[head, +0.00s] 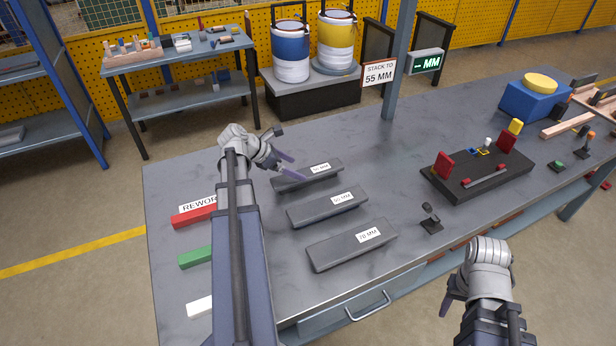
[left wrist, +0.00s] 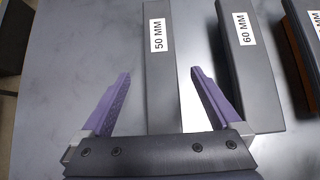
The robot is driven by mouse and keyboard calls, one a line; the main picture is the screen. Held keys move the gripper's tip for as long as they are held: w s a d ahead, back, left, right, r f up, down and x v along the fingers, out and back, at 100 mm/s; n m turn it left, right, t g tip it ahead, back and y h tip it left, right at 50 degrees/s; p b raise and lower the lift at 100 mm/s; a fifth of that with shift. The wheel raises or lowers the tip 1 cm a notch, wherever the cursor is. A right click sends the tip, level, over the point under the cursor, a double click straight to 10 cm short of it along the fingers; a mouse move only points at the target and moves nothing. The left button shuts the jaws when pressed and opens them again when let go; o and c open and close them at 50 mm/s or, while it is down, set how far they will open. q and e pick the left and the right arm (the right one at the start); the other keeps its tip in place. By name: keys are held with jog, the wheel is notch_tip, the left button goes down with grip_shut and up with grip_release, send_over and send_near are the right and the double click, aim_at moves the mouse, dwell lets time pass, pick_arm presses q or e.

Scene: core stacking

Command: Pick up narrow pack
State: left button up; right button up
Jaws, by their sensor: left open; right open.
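Three dark grey packs lie side by side on the table. The narrow pack, labelled 50 MM (head: 318,172), is the farthest in the head view, and it also shows in the left wrist view (left wrist: 161,90). The 60 MM pack (head: 318,209) and 70 MM pack (head: 340,249) lie nearer. My left gripper (head: 281,164) is open at the left end of the narrow pack. In the left wrist view its purple fingers (left wrist: 163,74) show on either side of the pack, with gaps. Whether they reach down beside it is unclear. My right gripper (head: 481,308) is open and empty at the front edge.
Red (head: 193,217), green (head: 195,257) and white (head: 199,306) bars lie at the left by a REWORK label. A black fixture (head: 477,182) with red blocks stands to the right. A sign (head: 378,73) reads "STACK TO 55 MM".

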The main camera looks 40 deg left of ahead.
aim_at(308, 172)
pick_arm(q)
jog(key=b+x, duration=0.3)
jog(key=x, duration=0.2)
jog(key=shift+w+d+r, duration=0.1)
jog(key=shift+w, duration=0.05)
jog(key=shift+r, duration=0.1)
jog(key=shift+c, duration=0.3)
grip_shut()
dwell(0.4)
